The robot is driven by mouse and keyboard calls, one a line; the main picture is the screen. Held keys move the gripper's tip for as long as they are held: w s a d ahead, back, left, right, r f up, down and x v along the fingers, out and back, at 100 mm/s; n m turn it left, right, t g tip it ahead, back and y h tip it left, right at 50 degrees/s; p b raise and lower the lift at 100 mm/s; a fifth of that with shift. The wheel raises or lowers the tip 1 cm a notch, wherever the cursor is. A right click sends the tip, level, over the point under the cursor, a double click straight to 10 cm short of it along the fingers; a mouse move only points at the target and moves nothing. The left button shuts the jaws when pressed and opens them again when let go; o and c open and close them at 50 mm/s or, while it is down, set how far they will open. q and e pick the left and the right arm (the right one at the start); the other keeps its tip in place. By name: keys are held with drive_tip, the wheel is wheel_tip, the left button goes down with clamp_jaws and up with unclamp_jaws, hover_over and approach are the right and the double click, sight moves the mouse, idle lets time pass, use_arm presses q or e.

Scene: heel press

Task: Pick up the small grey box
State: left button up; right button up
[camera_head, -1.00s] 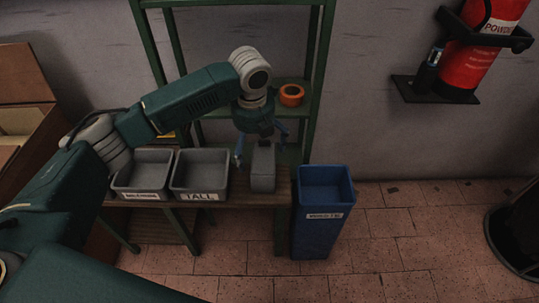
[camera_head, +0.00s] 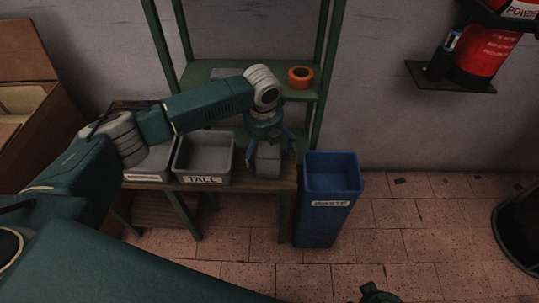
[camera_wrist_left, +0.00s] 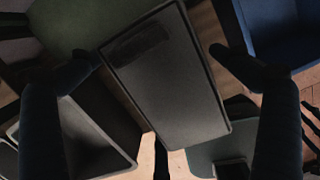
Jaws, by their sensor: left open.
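The small grey box (camera_head: 267,163) stands on the wooden bench to the right of the grey bin labelled TALL. My left gripper (camera_head: 270,146) is above it, pointing down, with its blue fingers open on either side of the box's upper part. In the left wrist view the box (camera_wrist_left: 168,85) fills the middle, between the two dark, spread fingers of the left gripper (camera_wrist_left: 155,58). I see a gap beside each finger there.
The TALL bin (camera_head: 204,181) and another grey bin (camera_head: 150,176) stand left of the box. A blue waste bin (camera_head: 331,205) stands close on the right. Behind, a green shelf (camera_head: 210,74) holds an orange roll (camera_head: 300,77). A fire extinguisher (camera_head: 486,55) hangs at upper right.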

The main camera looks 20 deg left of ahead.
use_arm(q)
drive_tip(key=c, duration=1.2)
